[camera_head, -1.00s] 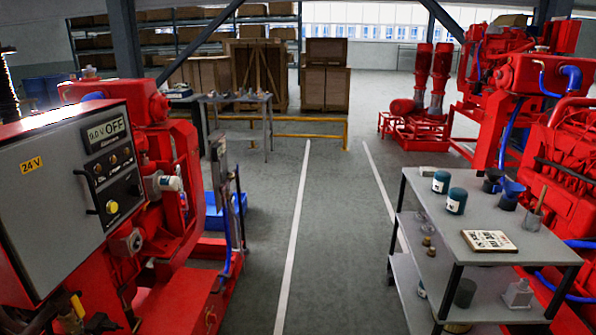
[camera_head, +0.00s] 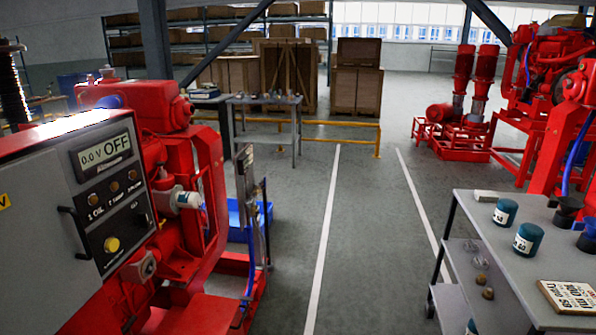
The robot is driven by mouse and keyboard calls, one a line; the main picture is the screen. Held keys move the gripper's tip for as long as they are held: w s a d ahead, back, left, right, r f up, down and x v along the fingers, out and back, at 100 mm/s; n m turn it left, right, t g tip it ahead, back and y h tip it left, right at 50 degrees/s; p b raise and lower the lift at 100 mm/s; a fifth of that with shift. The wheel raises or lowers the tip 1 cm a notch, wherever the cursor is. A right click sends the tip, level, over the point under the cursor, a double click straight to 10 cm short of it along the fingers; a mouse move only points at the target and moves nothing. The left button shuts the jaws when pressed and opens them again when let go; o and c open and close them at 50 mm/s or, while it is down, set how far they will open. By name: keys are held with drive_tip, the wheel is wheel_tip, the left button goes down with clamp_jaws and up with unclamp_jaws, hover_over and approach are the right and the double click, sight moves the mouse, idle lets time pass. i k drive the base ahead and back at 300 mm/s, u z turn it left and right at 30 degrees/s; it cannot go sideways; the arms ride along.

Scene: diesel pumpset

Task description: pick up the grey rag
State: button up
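No grey rag can be made out for certain. A small pale flat item (camera_head: 486,196) lies at the far left corner of the grey trolley's top (camera_head: 476,214). It is too small to tell whether it is cloth. My gripper is not in view.
A red engine with a grey control panel (camera_head: 95,190) fills the left. A grey worktable (camera_head: 264,101) and yellow rail (camera_head: 350,124) stand behind. The marked aisle (camera_head: 365,240) is clear.

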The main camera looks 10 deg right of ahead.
sight(482, 196)
drive_tip(key=u, duration=0.05)
drive_tip(key=i, duration=1.65)
drive_tip(key=z, duration=0.4)
drive_tip(key=i, duration=0.75)
drive_tip(key=z, duration=0.55)
drive_tip(key=i, duration=1.15)
drive_tip(key=z, duration=0.35)
